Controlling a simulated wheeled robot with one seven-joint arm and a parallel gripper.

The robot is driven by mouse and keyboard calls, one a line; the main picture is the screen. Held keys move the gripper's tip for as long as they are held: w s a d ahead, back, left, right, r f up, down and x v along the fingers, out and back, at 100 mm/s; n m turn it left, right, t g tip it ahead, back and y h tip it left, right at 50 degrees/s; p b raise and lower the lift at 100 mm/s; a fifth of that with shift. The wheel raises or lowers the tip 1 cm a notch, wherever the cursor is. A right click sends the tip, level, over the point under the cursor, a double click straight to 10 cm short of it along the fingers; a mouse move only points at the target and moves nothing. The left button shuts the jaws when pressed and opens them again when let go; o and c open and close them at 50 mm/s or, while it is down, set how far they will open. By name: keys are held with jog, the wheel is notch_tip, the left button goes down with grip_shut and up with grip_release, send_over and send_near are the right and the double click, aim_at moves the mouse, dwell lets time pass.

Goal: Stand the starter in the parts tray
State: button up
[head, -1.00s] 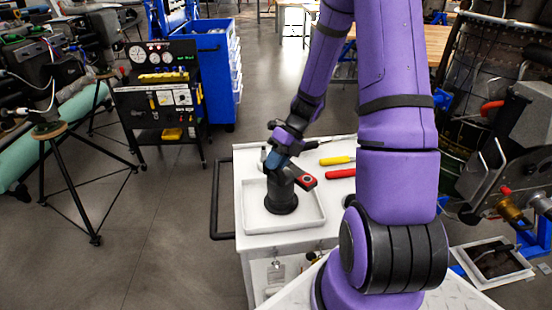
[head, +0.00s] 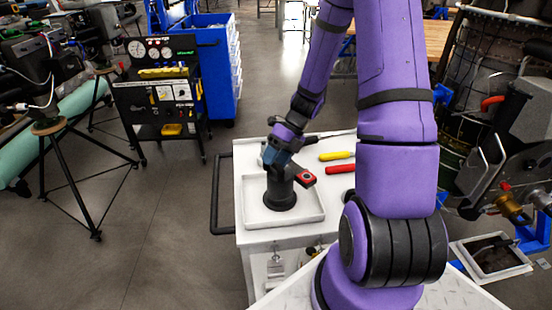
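The starter (head: 281,194) is a dark cylinder with a wider round base. It stands upright in the parts tray (head: 252,219), a shallow white tray on the white cart. My gripper (head: 277,160) is at the starter's top end, reaching down from above. Its fingers are too small and dark to tell whether they touch the starter or are open or shut. The upper part of the starter is partly hidden by my gripper.
A red-and-black piece (head: 305,178) shows right of the starter's top. A yellow-handled tool (head: 337,156) and a red-handled tool (head: 340,170) lie on the cart (head: 285,236) to the right. A black handle rail (head: 215,195) is on its left side.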

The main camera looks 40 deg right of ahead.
aim_at(287, 168)
jog(key=shift+o, duration=0.7)
jog(key=v, duration=0.7)
dwell(0.4)
dwell(0.4)
